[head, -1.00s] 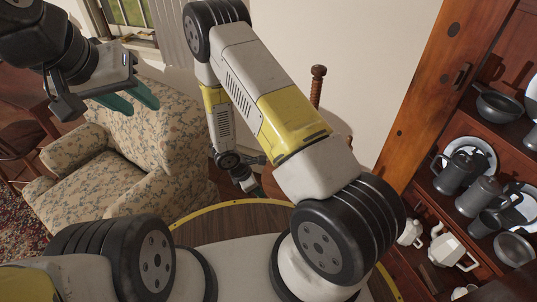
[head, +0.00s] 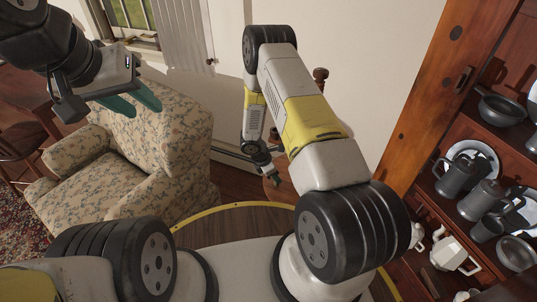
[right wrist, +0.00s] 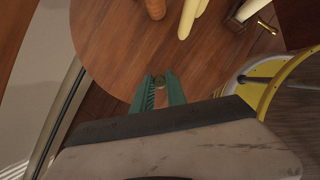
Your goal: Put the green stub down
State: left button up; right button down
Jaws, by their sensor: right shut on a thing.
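The green stub (right wrist: 159,82) is a small, dark olive piece between the green fingertips of my right gripper (right wrist: 159,91) in the right wrist view. The gripper is shut on it. The fingers are over the edge part of a round wooden top (right wrist: 120,45); I cannot tell whether the stub touches it. In the head view my right gripper (head: 273,177) is small, low beyond my arm, and the stub cannot be made out there. My left gripper (head: 132,101) is open and empty, high at the left in front of the armchair.
On the wooden top stand a cream candle-like piece (right wrist: 190,14) and an orange-brown one (right wrist: 155,8), with a pale piece (right wrist: 247,10) near a brass handle. A floral armchair (head: 130,150) is at left. Shelves with pewter jugs (head: 482,198) are at right.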

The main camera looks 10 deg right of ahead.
jog(key=c, duration=1.3)
grip_release()
jog(key=shift+f, duration=0.1)
jog(key=shift+c, duration=0.2)
jog(key=w+v, duration=0.1)
jog(key=v, duration=1.1)
jog(key=s+d+r+m+y, duration=0.1)
jog(key=s+r+m, duration=0.15)
jog(key=r, duration=0.55)
jog(key=s+d+r+m+t, duration=0.15)
jog(key=r+m, duration=0.25)
jog(key=r, duration=0.5)
jog(key=s+d+r+m+y, duration=0.1)
jog(key=d+r+m, duration=0.15)
jog(key=r, duration=0.55)
jog(key=s+a+r+m+t+y, duration=0.1)
jog(key=s+r+m+t+y, duration=0.1)
jog(key=s+r+m, duration=0.3)
jog(key=s+a+r+m+t+y, duration=0.1)
jog(key=s+r+m, duration=0.4)
jog(key=s+r, duration=0.8)
jog(key=shift+s+a+m+t+y, duration=0.3)
jog(key=shift+s+t+y, duration=0.15)
jog(key=shift+y, duration=0.35)
